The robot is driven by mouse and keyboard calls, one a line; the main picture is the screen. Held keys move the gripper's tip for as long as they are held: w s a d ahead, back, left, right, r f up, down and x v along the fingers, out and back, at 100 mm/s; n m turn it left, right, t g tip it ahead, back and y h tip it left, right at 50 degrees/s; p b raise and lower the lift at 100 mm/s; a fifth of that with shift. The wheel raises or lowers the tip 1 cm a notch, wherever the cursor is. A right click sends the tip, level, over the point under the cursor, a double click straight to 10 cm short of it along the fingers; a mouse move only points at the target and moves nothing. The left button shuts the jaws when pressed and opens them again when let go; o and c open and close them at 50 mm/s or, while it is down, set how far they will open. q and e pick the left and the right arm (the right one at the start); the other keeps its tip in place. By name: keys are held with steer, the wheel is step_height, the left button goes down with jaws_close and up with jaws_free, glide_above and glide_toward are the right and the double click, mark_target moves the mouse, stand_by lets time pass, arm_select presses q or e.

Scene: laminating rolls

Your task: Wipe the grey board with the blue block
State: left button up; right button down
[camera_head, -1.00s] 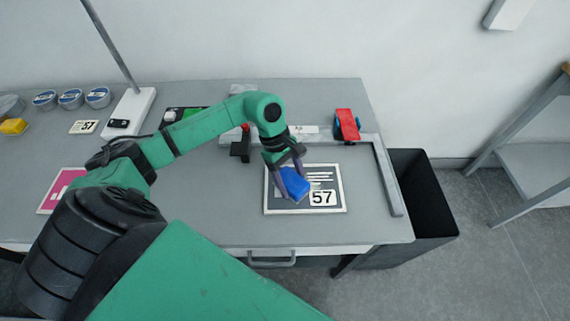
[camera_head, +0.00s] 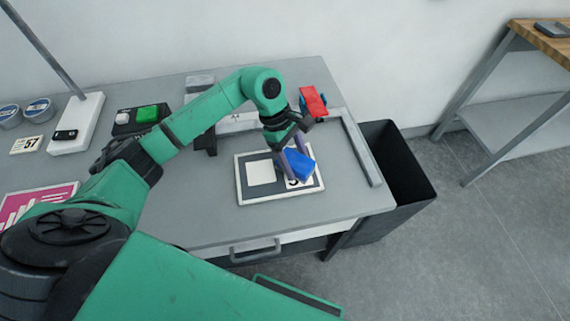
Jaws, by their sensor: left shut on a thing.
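The grey board (camera_head: 250,196) lies flat on the table, with a pale border, a white square on its left part and a partly covered number label on its right part. My left gripper (camera_head: 293,161) is shut on the blue block (camera_head: 299,168). The block is over the right part of the board and hides part of the label. I cannot tell whether the block touches the board. My right gripper is not in view.
A red-topped tool (camera_head: 313,101) is behind the board. A black bin (camera_head: 405,185) stands beyond the table's right edge. A pink card (camera_head: 35,204) and a green-and-black item (camera_head: 147,114) lie to the left. The table (camera_head: 210,225) is bare in front of the board.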

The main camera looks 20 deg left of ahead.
arm_select(q)
steer(key=shift+w+d+f, duration=0.1)
steer(key=shift+d+f, duration=0.05)
steer(key=shift+d, duration=0.1)
step_height(320, 180, up, 6)
steer(key=p, duration=0.3)
stand_by(0.3)
steer(key=shift+r+p, duration=0.75)
steer(key=shift+r, duration=0.85)
steer(key=shift+a+f, duration=0.1)
